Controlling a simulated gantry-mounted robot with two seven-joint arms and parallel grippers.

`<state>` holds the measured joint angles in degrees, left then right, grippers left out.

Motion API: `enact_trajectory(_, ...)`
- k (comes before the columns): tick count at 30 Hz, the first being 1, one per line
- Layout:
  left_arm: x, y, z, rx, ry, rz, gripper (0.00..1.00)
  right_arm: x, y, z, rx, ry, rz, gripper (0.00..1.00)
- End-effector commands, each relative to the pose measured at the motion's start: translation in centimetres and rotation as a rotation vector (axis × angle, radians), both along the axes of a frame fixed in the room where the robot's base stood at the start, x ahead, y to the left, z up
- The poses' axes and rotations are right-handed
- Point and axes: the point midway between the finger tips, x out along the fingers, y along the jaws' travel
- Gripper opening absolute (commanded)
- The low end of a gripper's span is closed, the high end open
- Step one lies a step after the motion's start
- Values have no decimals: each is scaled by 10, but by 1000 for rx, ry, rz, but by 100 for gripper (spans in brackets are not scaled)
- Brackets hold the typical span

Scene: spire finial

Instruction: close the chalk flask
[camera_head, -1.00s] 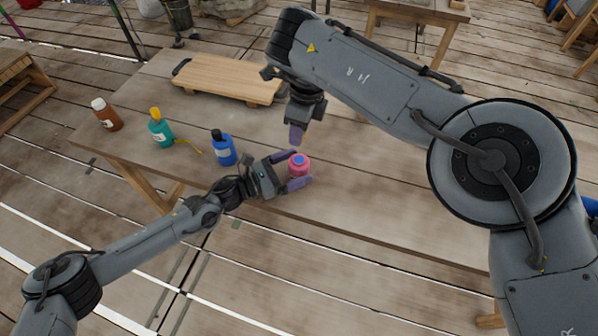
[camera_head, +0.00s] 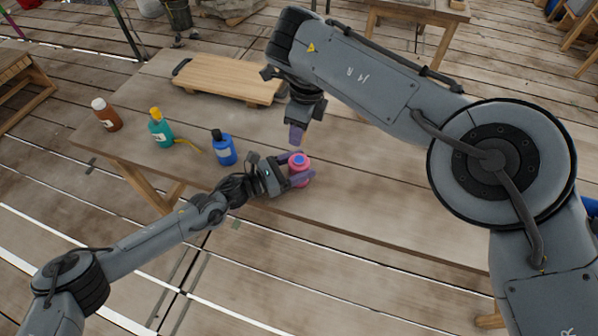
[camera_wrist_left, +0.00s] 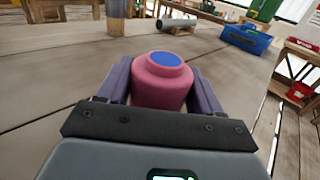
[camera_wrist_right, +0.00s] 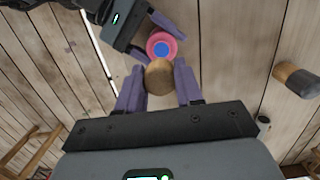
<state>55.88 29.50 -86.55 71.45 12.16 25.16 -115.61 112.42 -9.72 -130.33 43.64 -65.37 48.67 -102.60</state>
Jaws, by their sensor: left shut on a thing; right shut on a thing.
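The chalk flask appears to be the pink, round-shouldered one with a blue round top (camera_head: 300,172), upright near the table's front edge. My left gripper (camera_head: 294,169) is shut on its sides, one finger on each side, as the left wrist view shows for the flask (camera_wrist_left: 161,85). My right gripper (camera_head: 297,135) is just beyond and above the flask, pointing down. In the right wrist view it is shut on a round, wood-coloured stopper (camera_wrist_right: 159,77). The flask (camera_wrist_right: 176,36) shows right beside the stopper there, its blue top uncovered. The head view does not show the stopper.
On the table stand a blue bottle (camera_head: 224,150), a teal bottle with a yellow cap (camera_head: 161,130) and a brown bottle (camera_head: 107,115). A wooden board (camera_head: 229,80) lies at the back. A brown-and-grey object (camera_wrist_right: 298,80) stands right of the stopper. The front right tabletop is clear.

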Motion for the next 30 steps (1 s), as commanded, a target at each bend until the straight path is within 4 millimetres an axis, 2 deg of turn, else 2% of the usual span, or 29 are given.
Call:
enact_trajectory(1, 0, 0, 0, 0, 0, 0, 17, 0, 0, 0, 0, 0, 0, 8)
enact_trajectory(3, 0, 0, 0, 0, 0, 0, 10, 0, 0, 0, 0, 0, 0, 8)
enact_trajectory(8, 0, 0, 0, 0, 0, 0, 10, 0, 0, -5, 0, 1, 0, 8)
enact_trajectory(18, 0, 0, 0, 0, 0, 0, 10, 0, 0, -46, 5, 0, 0, 8)
enact_trajectory(30, 0, 0, 0, 1, 0, 0, 10, 0, 0, -49, 6, -2, 0, 8)
